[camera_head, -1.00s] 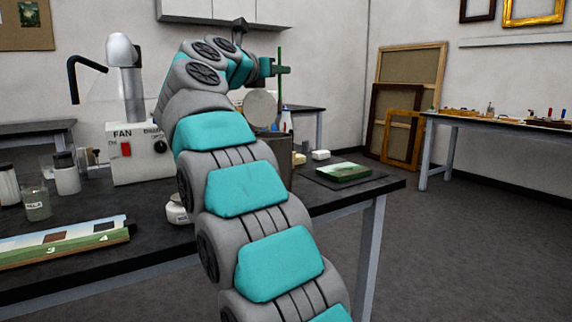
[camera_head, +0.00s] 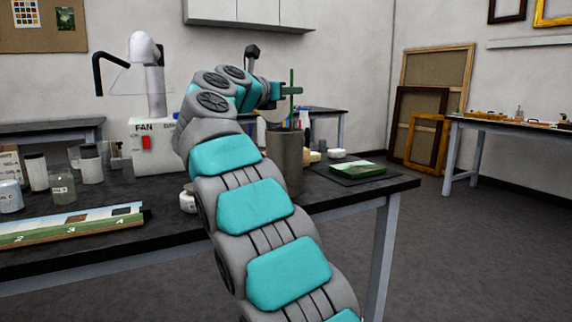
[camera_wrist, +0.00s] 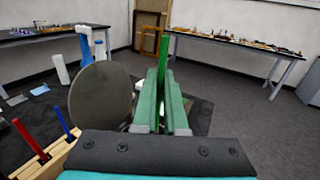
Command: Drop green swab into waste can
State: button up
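The green swab (camera_head: 292,78) is upright in my gripper (camera_head: 286,91). The wrist view shows the swab (camera_wrist: 163,58) between the two green fingers (camera_wrist: 160,105), which are shut on it. The waste can (camera_head: 287,165) is a dark grey cylinder on the bench, below my gripper in the head view. Its round lid (camera_wrist: 100,97) stands raised, left of the fingers in the wrist view. The swab's lower end and the can's opening are not clearly visible.
A dark mat with a green painted panel (camera_head: 358,169) lies right of the can. A fan unit (camera_head: 150,145), jars and a painted strip (camera_head: 70,225) occupy the left bench.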

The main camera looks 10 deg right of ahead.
jog(key=o, duration=0.5)
jog(key=b+v, duration=0.2)
jog(key=v, duration=0.5)
jog(key=shift+s+a, duration=0.25)
jog(key=shift+a, duration=0.05)
